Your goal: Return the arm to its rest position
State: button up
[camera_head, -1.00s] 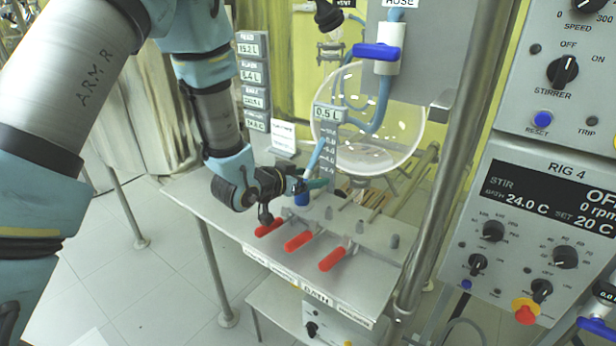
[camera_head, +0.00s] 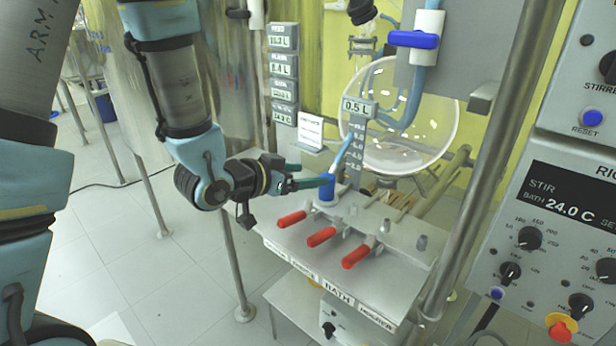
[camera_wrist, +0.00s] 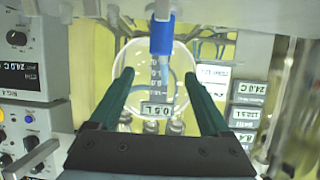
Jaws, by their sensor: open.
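My gripper (camera_head: 308,174) is in the middle of the head view, over the left edge of the grey bench, with the arm coming down from the upper left. In the wrist view its two green fingers (camera_wrist: 158,78) stand wide apart with nothing between the tips. A blue cylinder on a light tube (camera_head: 327,188) stands just beyond the fingertips in the head view. It also shows in the wrist view (camera_wrist: 162,34), past the tips. Whether a finger touches it I cannot tell.
Three red handles (camera_head: 321,237) stick out from the bench front (camera_head: 390,302). A round glass vessel (camera_head: 440,118) and a 0.5 L gauge (camera_head: 356,106) stand behind. A metal post (camera_head: 490,170) and control panel (camera_head: 560,225) are on the right. Open floor (camera_head: 125,235) lies left.

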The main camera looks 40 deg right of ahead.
dwell(0.3)
jog(key=w+a+f+n+t+y, duration=0.1)
jog(key=w+a+n+t+y, duration=0.2)
jog(key=w+a, duration=0.5)
jog(key=w+a+n+t+y, duration=0.1)
jog(key=w+a+n+y, duration=0.35)
jog(key=a, duration=0.65)
jog(key=s+a+r+n+g+y, duration=0.1)
jog(key=s+a+n+g+y, duration=0.1)
jog(key=a, duration=0.8)
jog(key=s+a+n+g+y, duration=0.3)
jog(key=s+a+n, duration=0.2)
jog(key=a, duration=0.5)
jog(key=shift+r+y+p, duration=0.35)
jog(key=shift+r+p, duration=0.05)
jog(key=shift+p, duration=0.05)
jog(key=shift+a, duration=0.1)
jog(key=shift+c, duration=0.4)
